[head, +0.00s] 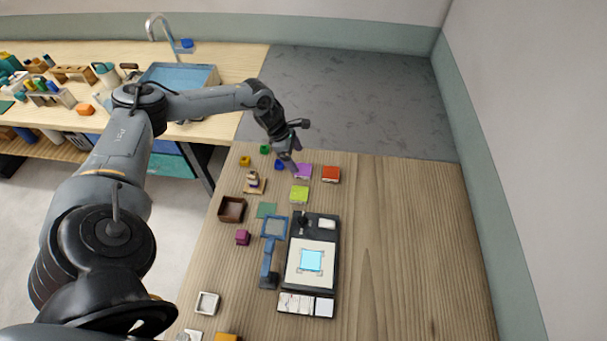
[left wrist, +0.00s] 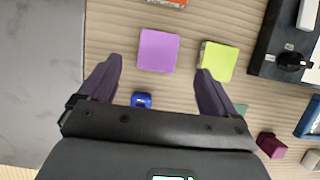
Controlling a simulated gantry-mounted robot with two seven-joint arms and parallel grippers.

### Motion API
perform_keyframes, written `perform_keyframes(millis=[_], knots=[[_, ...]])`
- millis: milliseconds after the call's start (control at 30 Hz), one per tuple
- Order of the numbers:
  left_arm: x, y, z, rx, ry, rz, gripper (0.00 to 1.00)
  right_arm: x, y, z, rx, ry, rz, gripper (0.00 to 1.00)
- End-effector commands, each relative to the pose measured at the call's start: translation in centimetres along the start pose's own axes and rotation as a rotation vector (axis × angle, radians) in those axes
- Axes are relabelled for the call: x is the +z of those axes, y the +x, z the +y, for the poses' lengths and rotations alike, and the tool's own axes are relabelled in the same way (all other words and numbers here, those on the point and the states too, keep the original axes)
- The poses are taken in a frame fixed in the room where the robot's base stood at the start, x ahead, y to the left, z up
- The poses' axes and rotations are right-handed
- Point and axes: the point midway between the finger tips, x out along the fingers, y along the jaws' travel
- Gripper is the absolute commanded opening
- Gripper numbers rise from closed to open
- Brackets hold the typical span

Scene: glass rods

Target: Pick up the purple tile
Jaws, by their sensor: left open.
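The purple tile (head: 304,171) lies flat on the wooden table near its far edge, between a red-orange tile and a yellow-green tile. It also shows in the left wrist view (left wrist: 158,50), ahead of the fingertips and roughly between their lines. My left gripper (head: 291,165) is just left of the tile in the head view. In the left wrist view my left gripper (left wrist: 158,68) is open, with its two dark fingers spread wider than the tile and nothing between them but a small blue block. My right gripper is not in view.
A yellow-green tile (head: 299,194) and a red-orange tile (head: 331,174) lie close to the purple one. A small blue block (left wrist: 141,100) sits near the left finger. A black-framed station (head: 329,279) stands nearer. The table's right side is clear.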

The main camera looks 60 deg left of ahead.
Motion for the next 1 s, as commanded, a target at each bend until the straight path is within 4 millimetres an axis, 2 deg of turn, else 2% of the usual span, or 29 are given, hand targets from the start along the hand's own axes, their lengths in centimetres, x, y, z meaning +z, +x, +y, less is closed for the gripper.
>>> perform_keyframes(millis=[33,267,633,933,1000], knots=[[-0.1,1.0,0.0,-0.001,0.000,-0.001,0.92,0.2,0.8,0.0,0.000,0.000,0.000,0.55],[-0.1,2.0,0.0,0.001,0.000,-0.001,0.92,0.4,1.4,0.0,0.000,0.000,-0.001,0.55],[-0.4,6.5,0.2,0.001,0.000,0.000,0.92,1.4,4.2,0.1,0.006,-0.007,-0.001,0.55],[-0.3,6.7,0.2,0.001,-0.001,0.000,0.92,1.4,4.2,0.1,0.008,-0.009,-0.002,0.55],[-0.3,6.7,0.2,0.001,-0.001,0.000,0.82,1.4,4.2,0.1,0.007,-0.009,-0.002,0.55]])
